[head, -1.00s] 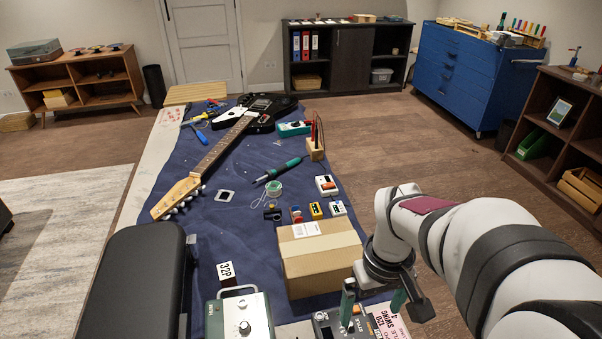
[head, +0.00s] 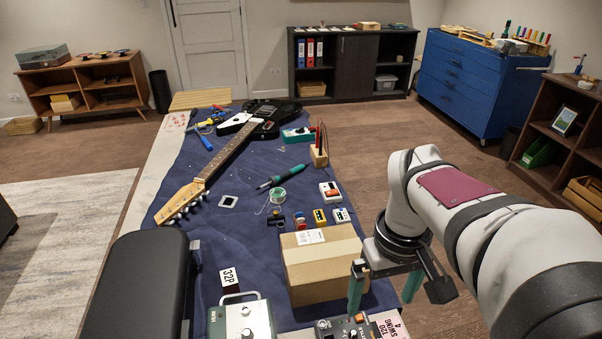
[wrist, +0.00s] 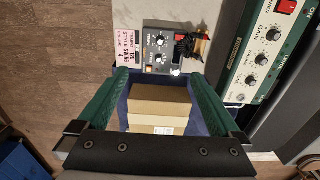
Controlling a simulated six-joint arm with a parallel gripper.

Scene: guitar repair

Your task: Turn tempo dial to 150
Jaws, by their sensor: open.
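The grey box with knobs (head: 345,329) is at the bottom edge of the head view, partly cut off. In the wrist view its dark panel (wrist: 150,57) shows small knobs and an orange spot; I cannot read any dial setting. A pink card (wrist: 128,47) beside it carries printing that seems to read tempo, 120, style, swing. My gripper (head: 381,303) is open and empty, its green fingers spread above and near the box. In the wrist view the fingers (wrist: 158,76) point toward the box from either side, apart from its knobs.
A cardboard box (head: 325,264) stands on the blue cloth close to my gripper. A green amplifier-like unit (head: 241,318) with knobs is to the left. A dark object with red and gold parts (wrist: 190,45) sits beside the knob box. A guitar (head: 222,152) lies farther back.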

